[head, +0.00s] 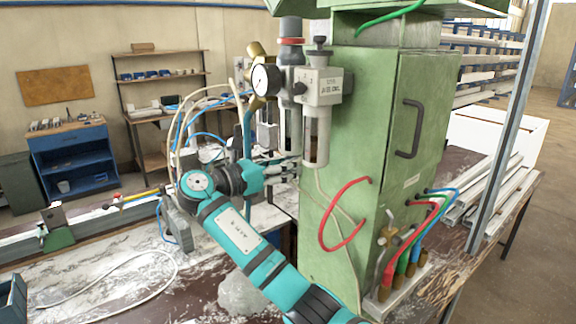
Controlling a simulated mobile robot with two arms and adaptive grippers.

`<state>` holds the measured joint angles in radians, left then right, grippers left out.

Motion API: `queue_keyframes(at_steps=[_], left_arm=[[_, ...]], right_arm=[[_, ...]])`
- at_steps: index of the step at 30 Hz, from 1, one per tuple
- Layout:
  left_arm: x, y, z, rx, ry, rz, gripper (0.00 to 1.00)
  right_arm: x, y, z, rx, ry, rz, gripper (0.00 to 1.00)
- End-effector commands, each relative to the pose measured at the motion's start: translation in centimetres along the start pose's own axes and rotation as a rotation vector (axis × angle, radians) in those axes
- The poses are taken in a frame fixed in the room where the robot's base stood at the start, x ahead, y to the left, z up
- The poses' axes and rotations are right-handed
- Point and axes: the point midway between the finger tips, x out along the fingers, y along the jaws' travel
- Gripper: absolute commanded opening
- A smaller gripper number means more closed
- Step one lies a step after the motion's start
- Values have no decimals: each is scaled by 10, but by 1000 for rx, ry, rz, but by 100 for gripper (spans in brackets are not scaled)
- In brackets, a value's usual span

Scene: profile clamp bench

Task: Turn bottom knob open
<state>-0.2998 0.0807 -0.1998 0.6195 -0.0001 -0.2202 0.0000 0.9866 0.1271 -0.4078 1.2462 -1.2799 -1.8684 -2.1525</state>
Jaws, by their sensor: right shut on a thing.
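A grey air service unit (320,87) with a round pressure gauge (266,80) is mounted on the side of a green cabinet (352,130). Two clear bowls hang below it, the right one (316,140) showing best. My right gripper (284,170) is under the left bowl (289,125), at the end of the teal arm. Its fingers are shut on the bottom knob, which is mostly hidden between them. Its turn position cannot be told. A black top knob (319,43) and a red ring (290,41) sit higher on the unit. My left gripper is not in view.
Pale and blue hoses (185,125) loop close behind my right wrist. A red hose (325,222) curves from the cabinet. Brass valves (390,240) with coloured hoses stand at the cabinet's front right. The bench (120,270) at left is mostly clear, with one white hose.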

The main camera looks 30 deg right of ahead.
Motion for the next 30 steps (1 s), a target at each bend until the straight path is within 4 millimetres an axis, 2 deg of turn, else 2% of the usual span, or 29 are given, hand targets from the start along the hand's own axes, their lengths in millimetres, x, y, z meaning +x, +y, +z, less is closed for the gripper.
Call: queue_keyframes(at_steps=[6, 15, 30], left_arm=[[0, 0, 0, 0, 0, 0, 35], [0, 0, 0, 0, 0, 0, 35], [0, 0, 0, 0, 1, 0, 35]], right_arm=[[0, 3, 2, 0, 0, -159, 0], [0, 4, 2, 0, 0, -292, 0], [1, 4, 1, 2, 0, -365, 0]])
